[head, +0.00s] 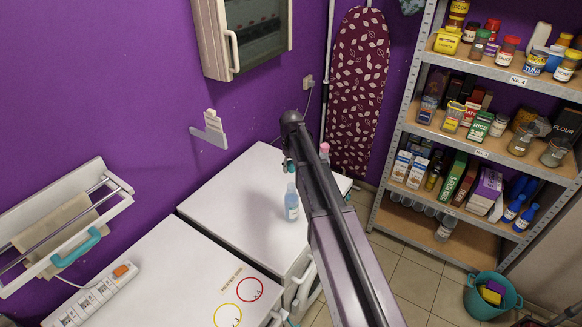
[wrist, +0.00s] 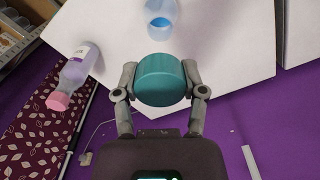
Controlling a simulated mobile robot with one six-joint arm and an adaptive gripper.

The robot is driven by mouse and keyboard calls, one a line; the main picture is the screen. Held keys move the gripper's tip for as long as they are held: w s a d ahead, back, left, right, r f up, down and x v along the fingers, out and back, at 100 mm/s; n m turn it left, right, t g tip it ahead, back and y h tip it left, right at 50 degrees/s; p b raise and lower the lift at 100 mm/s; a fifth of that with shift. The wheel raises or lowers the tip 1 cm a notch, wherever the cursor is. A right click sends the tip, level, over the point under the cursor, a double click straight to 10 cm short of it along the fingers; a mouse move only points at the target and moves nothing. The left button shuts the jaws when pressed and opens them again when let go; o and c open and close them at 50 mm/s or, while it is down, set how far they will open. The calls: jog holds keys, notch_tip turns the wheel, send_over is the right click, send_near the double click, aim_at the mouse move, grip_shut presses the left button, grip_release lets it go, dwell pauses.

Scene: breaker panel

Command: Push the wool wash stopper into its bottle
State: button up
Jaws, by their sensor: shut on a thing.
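My gripper (wrist: 162,70) is shut on a teal round stopper (wrist: 163,82), one finger on each side of it. A bottle with blue liquid (head: 292,206) stands upright on the white appliance top. In the wrist view the bottle's open mouth (wrist: 161,22) shows beyond the stopper, and the two look apart. In the head view a bit of the teal stopper (head: 290,167) shows above the bottle, beside my arm. My arm hides most of the gripper there. I cannot read the bottle's label.
A lilac bottle with a pink cap (wrist: 75,72) stands near the appliance's edge; its cap (head: 324,148) shows behind my arm. An ironing board (head: 358,80) leans on the purple wall. Shelves (head: 480,140) stand at right. The white top (head: 235,195) left of the bottle is clear.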

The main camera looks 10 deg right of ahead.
aim_at(291, 184)
jog(key=shift+f+b, duration=2.75)
jog(key=shift+f, duration=0.3)
jog(key=shift+f+b, duration=1.25)
jog(key=shift+b, duration=0.05)
jog(key=o, duration=1.2)
jog(key=shift+o, duration=0.2)
jog(key=shift+r, duration=0.1)
jog(key=shift+r+p, duration=3.95)
jog(key=shift+p, duration=0.1)
jog(key=shift+s+f, duration=0.1)
jog(key=s+f+m+b, duration=0.1)
jog(key=s+f+b, duration=0.4)
jog(key=s, duration=0.7)
jog(key=s+f+m+b, duration=0.2)
jog(key=s+f+b, duration=0.2)
jog(key=s, duration=0.9)
jog(key=shift+d+f+b, duration=0.3)
jog(key=shift+f+b, duration=0.05)
jog(key=shift+b, duration=0.1)
